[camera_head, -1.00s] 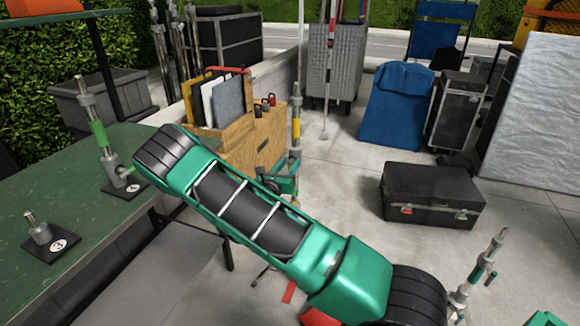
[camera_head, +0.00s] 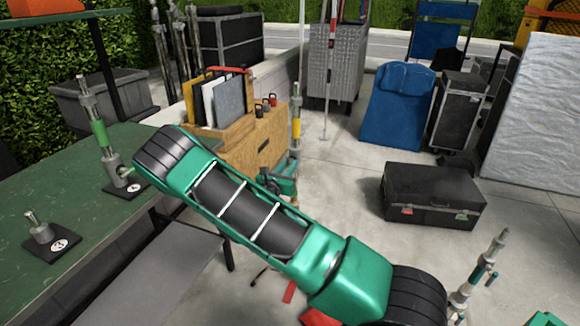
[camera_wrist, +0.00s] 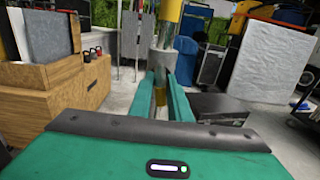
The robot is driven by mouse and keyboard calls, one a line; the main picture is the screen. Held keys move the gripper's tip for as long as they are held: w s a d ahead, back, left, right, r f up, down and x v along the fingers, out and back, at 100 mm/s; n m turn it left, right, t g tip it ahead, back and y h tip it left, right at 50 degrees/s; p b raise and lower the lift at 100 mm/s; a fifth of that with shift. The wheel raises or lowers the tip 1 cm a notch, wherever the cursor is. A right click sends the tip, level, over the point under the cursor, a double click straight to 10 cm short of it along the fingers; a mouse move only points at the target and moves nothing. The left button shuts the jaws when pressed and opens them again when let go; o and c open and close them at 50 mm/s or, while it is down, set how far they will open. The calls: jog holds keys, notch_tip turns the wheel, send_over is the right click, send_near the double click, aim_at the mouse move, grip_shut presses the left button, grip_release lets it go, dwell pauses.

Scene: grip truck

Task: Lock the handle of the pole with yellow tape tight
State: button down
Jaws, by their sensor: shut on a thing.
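The pole with yellow tape (camera_head: 296,128) stands upright behind my arm in the head view. In the wrist view its yellow tape (camera_wrist: 168,12) is at the top edge, above a grey metal collar (camera_wrist: 165,62). My gripper (camera_wrist: 162,78) reaches to the pole just below the tape, its two green fingers close together on either side of the collar's lower part. It is shut on the handle, which is mostly hidden between the fingers. In the head view my gripper (camera_head: 285,183) is partly covered by my arm.
A wooden crate (camera_head: 260,145) with boards stands left of the pole. A green table (camera_head: 60,185) at left holds a green-taped pole (camera_head: 99,130) and a short stand (camera_head: 41,230). A black case (camera_head: 432,193) lies on the floor at right. Open floor lies between.

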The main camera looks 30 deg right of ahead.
jog(key=m, duration=0.4)
jog(key=shift+d, duration=0.1)
jog(key=m, duration=0.9)
jog(key=shift+m, duration=2.5)
jog(key=c, duration=1.6)
grip_release()
jog(key=shift+c, duration=0.2)
